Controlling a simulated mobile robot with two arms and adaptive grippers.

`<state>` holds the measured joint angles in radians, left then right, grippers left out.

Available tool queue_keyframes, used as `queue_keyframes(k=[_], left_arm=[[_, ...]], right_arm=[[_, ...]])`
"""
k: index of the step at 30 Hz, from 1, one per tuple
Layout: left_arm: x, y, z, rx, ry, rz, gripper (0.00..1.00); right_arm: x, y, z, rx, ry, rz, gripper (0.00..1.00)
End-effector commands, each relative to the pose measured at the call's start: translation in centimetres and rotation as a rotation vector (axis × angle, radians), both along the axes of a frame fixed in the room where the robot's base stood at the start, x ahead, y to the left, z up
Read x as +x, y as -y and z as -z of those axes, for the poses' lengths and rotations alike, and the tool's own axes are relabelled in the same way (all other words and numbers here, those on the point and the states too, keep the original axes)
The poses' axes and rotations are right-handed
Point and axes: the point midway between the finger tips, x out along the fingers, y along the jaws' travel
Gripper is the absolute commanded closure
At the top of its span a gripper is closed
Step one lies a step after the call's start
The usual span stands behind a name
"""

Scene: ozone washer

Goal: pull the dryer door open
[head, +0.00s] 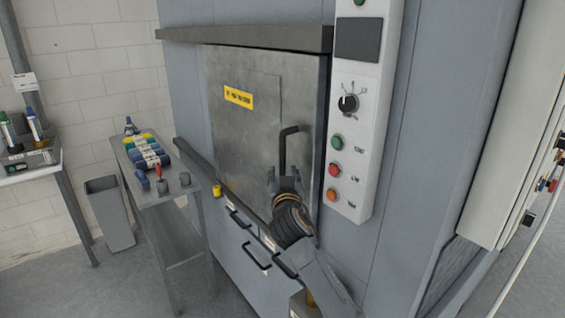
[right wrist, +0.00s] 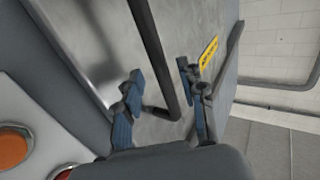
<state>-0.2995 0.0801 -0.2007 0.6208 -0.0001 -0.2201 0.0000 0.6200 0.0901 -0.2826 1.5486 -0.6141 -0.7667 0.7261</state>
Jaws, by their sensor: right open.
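The dryer door (head: 238,126) is a grey metal panel with a yellow label (head: 239,97); it looks shut in the head view. Its black bar handle (head: 283,152) stands upright near the door's right edge. My right gripper (head: 285,178) is at the lower end of the handle. In the right wrist view the open fingers (right wrist: 160,88) stand on either side of the dark handle bar (right wrist: 158,60), with gaps visible between the bar and the fingers. The left gripper is not in view.
A control panel (head: 350,120) with a knob and coloured buttons is right of the door. Drawers with black handles (head: 256,257) are below. Floor at lower left is clear.

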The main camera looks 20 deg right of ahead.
Motion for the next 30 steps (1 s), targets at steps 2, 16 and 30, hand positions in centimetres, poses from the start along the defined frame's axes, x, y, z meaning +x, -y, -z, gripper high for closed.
queue_keyframes(k=[2,16,30], left_arm=[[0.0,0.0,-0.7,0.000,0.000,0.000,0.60],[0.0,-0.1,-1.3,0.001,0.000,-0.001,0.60],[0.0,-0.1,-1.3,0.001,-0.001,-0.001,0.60]], right_arm=[[1.2,0.4,-0.3,-0.003,-0.002,0.002,0.60],[3.9,1.0,0.1,-0.001,-0.001,0.000,0.60],[3.8,1.0,0.1,0.000,-0.001,0.000,1.00]])
